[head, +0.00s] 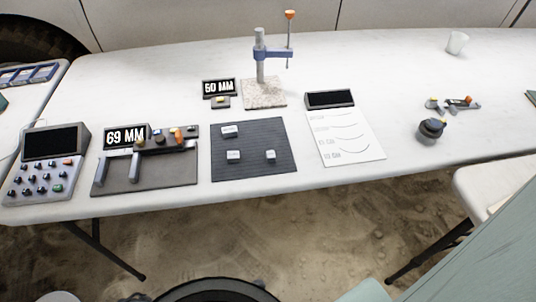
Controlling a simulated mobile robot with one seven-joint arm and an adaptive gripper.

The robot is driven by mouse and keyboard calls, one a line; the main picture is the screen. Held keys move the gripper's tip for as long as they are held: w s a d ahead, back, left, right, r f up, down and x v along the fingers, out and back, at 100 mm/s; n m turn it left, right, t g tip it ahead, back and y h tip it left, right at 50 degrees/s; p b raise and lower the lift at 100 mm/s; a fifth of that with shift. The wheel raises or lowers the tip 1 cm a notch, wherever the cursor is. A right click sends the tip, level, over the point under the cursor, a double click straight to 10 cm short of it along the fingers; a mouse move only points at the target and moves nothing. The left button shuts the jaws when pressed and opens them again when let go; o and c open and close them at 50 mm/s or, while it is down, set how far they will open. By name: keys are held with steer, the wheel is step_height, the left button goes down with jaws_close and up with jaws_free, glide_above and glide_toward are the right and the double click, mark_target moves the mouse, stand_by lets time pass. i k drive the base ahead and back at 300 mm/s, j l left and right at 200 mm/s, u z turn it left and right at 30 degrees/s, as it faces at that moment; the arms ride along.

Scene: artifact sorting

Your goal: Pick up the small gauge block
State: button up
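Three pale gauge blocks lie on a dark ribbed mat (252,165) on the white table. The smallest-looking gauge block (270,154) is at the mat's right side, near its front. A wider gauge block (233,155) lies to its left, and another gauge block (230,131) lies at the back left of the mat. They are apart from one another. The markings on them are too small to read. My gripper is not in view.
Left of the mat, a caliper (135,160) lies on a dark board below a "69 MM" display (125,136). Behind the mat stands a gauge stand (262,60). A white chart sheet (345,138) lies to the right. The table's front edge is close below the mat.

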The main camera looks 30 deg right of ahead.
mark_target(270, 156)
steer(key=z, duration=1.55)
steer(key=k+j+z, duration=0.1)
steer(key=j+z, duration=0.2)
steer(key=z, duration=0.15)
steer(key=k+j+z, duration=0.15)
steer(key=j+z, duration=0.15)
steer(key=z, duration=0.15)
steer(key=k+j, duration=0.65)
steer(key=j, duration=0.2)
steer(key=i+j, duration=0.25)
steer(key=i, duration=0.2)
